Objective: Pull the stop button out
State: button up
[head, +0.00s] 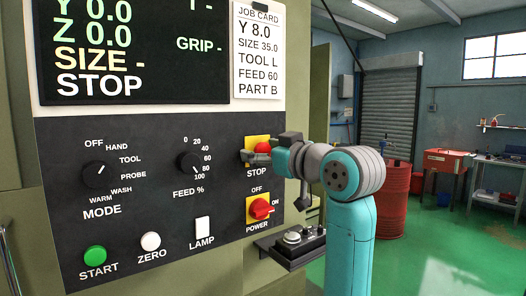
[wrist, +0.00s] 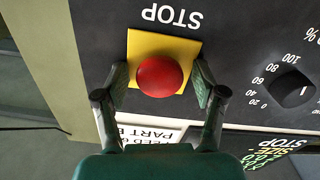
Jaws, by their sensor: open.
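The red stop button (head: 263,147) sits on a yellow square plate (head: 251,142) on the dark control panel, above the word STOP. In the wrist view the red button (wrist: 160,76) shows whole on its yellow plate (wrist: 148,45), with the picture upside down. My gripper (head: 262,150) is at the button in the head view and partly covers it and the plate. In the wrist view my gripper (wrist: 160,92) is open, with one finger on each side of the button. Small gaps show between the fingers and the button. The screen reads STOP.
The red POWER switch (head: 261,209) is just below the stop button. A small ledge with a device (head: 292,240) juts out under it. The FEED dial (head: 190,162) and MODE dial (head: 95,175) are to the left. A red barrel (head: 393,200) stands behind my arm.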

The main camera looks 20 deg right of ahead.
jog(key=c, duration=1.3)
jog(key=shift+o, duration=0.2)
jog(key=shift+s+d, duration=0.15)
jog(key=shift+s, duration=0.4)
jog(key=o, duration=1.3)
jog(key=shift+c, duration=0.2)
jog(key=shift+s+d, duration=0.1)
jog(key=v, duration=1.1)
jog(key=shift+s, duration=0.35)
jog(key=shift+d, duration=0.1)
